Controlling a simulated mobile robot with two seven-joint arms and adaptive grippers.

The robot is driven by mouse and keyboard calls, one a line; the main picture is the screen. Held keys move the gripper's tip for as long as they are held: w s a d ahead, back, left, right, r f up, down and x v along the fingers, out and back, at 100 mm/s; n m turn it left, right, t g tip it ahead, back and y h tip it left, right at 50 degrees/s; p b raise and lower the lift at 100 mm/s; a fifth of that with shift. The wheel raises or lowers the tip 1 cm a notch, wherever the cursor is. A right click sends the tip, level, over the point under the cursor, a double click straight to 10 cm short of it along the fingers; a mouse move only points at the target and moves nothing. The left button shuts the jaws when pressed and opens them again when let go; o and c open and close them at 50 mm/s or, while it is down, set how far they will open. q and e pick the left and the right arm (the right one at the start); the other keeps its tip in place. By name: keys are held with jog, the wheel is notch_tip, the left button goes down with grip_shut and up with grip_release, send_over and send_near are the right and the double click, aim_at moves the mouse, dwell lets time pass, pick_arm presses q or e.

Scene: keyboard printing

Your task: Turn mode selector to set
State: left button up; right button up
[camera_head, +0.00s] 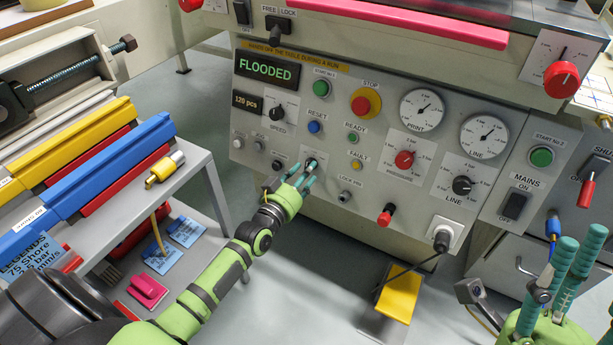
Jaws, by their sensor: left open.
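The mode selector appears to be the small black knob (311,163) on a white plate low on the grey control panel (330,199); its lettering is too small to read and it is partly hidden by my fingers. My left gripper (296,177) is open, with its teal fingertips just in front of and below this knob. I cannot tell whether they touch it. My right gripper (568,268) is at the lower right, away from the panel controls, with its teal fingers pointing up and a visible gap between them.
The panel carries a lit FLOODED display (267,68), a red stop button (366,103), a speed knob (277,112) and a red pressure knob (405,159). A cable plug (442,238) sticks out lower right. A side table (188,180) with coloured bars stands left.

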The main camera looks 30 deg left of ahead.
pick_arm(q)
jog(key=shift+w, duration=0.6)
jog(key=shift+c, duration=0.4)
grip_shut()
jog(key=shift+r, duration=0.15)
